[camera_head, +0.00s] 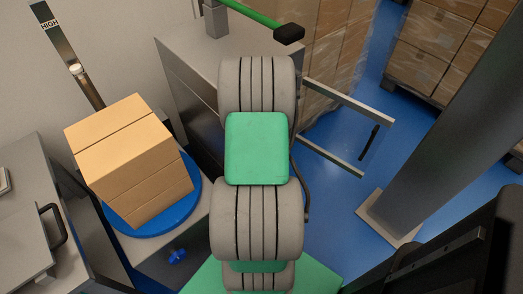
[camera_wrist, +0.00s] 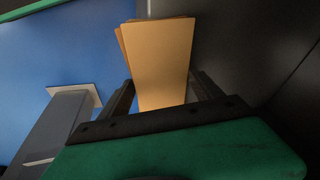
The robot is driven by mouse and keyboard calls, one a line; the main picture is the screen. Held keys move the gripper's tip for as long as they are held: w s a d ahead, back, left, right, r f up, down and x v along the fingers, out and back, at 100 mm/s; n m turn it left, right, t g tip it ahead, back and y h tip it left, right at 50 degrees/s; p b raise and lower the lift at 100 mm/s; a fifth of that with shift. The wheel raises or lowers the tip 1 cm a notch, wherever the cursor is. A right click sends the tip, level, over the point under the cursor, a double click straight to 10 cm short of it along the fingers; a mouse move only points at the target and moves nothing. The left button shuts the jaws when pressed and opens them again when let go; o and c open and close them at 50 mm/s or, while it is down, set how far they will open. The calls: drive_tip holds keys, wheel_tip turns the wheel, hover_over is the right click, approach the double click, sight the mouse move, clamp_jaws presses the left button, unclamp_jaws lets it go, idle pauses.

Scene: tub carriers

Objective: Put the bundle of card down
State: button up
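The bundle of card (camera_wrist: 160,60) shows in the wrist view as a tan stack of flat sheets, with the edge of another sheet showing at its upper left. My gripper (camera_wrist: 162,88) has its dark fingers on either side of the bundle's lower end and appears shut on it. The bundle sticks out away from the gripper's palm. In the head view my grey and green arm fills the middle and reaches down the picture; the gripper and the bundle do not show there. What lies directly under the bundle cannot be told.
A cardboard box (camera_head: 134,155) stands on a blue round plate (camera_head: 190,207) at left. A grey cabinet (camera_head: 187,80) and a metal frame (camera_head: 350,100) are behind my arm. A grey pillar (camera_head: 452,125) stands at right. Wrapped cartons (camera_head: 437,50) are at the back. Blue floor shows between.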

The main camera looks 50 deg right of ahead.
drive_tip(key=o, duration=0.4)
drive_tip(key=shift+o, duration=0.2)
